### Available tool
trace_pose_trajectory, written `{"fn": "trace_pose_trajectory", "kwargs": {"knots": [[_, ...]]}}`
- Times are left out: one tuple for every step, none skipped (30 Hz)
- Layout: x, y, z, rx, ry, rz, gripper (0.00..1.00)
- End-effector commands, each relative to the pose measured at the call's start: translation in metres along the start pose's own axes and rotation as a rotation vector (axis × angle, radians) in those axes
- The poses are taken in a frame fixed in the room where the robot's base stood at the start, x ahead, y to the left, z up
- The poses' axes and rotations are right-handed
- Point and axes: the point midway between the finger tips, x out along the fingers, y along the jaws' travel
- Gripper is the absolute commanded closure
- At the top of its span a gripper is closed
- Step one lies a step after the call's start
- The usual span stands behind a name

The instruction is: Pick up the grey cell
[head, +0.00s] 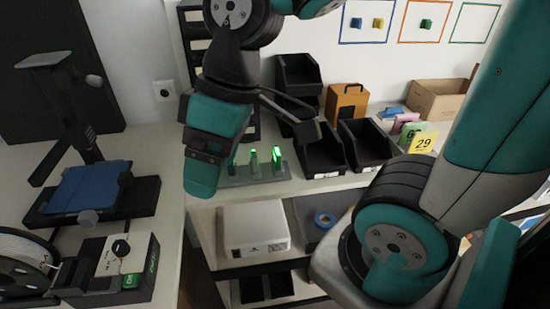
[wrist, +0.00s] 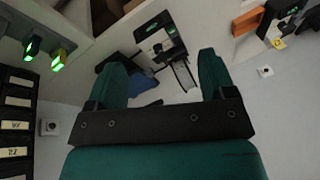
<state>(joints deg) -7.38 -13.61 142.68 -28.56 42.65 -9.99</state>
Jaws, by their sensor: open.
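A low grey rack (head: 262,174) stands on the bench in the head view, with a few slim upright pieces. The right piece (head: 277,158) glows bright green; the middle one (head: 254,161) looks greyish with a dimmer green light. I cannot tell for sure which is the grey cell. My gripper (head: 202,178) points down just left of the rack, seen edge-on and apart from it. In the wrist view my gripper (wrist: 163,80) is open, with nothing between its teal fingers. Two green-lit pieces, one dark (wrist: 32,47) and one yellowish (wrist: 58,60), show at upper left there.
Black bins (head: 320,155) stand right of the rack, with an orange box (head: 346,101) behind. An open carton (head: 436,98) is at the back right. A printer with a blue bed (head: 85,188) and a spool (head: 22,262) stand on the left table.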

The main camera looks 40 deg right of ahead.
Motion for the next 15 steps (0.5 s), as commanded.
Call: {"fn": "trace_pose_trajectory", "kwargs": {"knots": [[0.002,0.030,-0.008,-0.010,0.013,0.012,0.23],[0.001,0.048,-0.012,-0.029,0.022,0.020,0.23],[-0.002,0.075,-0.015,-0.057,0.033,0.033,0.23],[-0.004,0.096,-0.017,-0.080,0.041,0.042,0.23],[-0.006,0.117,-0.016,-0.104,0.049,0.052,0.23],[-0.009,0.145,-0.013,-0.135,0.060,0.065,0.23],[-0.012,0.165,-0.010,-0.157,0.067,0.077,0.23],[-0.015,0.185,-0.005,-0.179,0.073,0.088,0.23],[-0.019,0.209,0.003,-0.208,0.080,0.102,0.23],[-0.021,0.225,0.010,-0.229,0.084,0.111,0.23],[-0.024,0.239,0.017,-0.247,0.088,0.120,0.23],[-0.027,0.256,0.025,-0.269,0.091,0.131,0.23],[-0.029,0.266,0.032,-0.285,0.093,0.139,0.23],[-0.030,0.275,0.037,-0.297,0.095,0.145,0.23],[-0.032,0.284,0.043,-0.311,0.097,0.153,0.23]]}}
